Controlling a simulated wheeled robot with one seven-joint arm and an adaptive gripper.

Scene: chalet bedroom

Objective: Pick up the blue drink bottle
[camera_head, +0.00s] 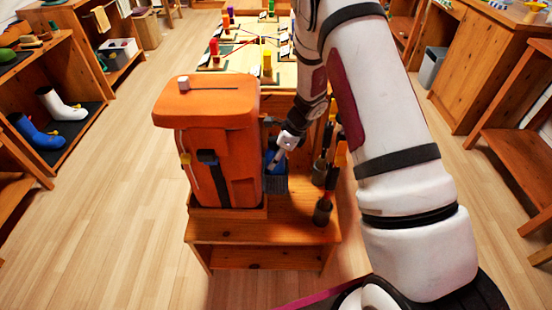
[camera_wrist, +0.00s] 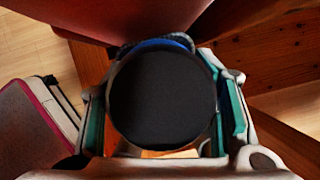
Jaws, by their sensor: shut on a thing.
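The blue drink bottle (camera_head: 272,159) shows in the head view as a small blue patch just right of the orange backpack, partly hidden by my gripper (camera_head: 279,150). In the wrist view a large dark round end, apparently the bottle's top (camera_wrist: 162,97), fills the space between my fingers, with a blue edge behind it. My gripper (camera_wrist: 163,120) has its teal-padded fingers on both sides of it and is shut on it.
The orange backpack (camera_head: 208,140) stands close to the left on a wooden stand (camera_head: 255,232). Several dark-handled items in cups (camera_head: 322,211) stand close to the right. A game table (camera_head: 225,64) lies behind. The floor to the left (camera_head: 110,215) is clear.

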